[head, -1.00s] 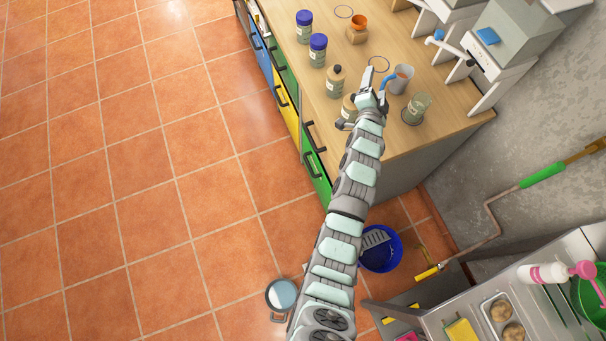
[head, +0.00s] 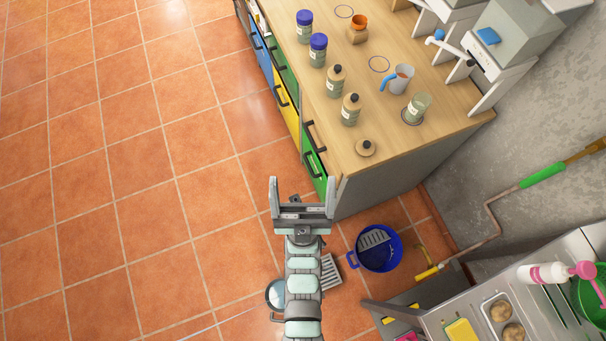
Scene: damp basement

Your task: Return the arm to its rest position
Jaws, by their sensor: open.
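My gripper (head: 302,197) is open and empty in the head view. Its two fingers point up the picture, over the tiled floor (head: 130,190) just off the front corner of the wooden counter (head: 400,150). My arm runs straight down from it to the bottom edge of the picture. Nothing is between the fingers.
Bottles with blue lids (head: 317,50), brown-capped bottles (head: 350,110), a grey mug with a blue handle (head: 397,80), a jar (head: 417,105) and a round lid (head: 366,148) stand on the counter. A blue bucket (head: 392,262) is right of my arm. The floor at left is clear.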

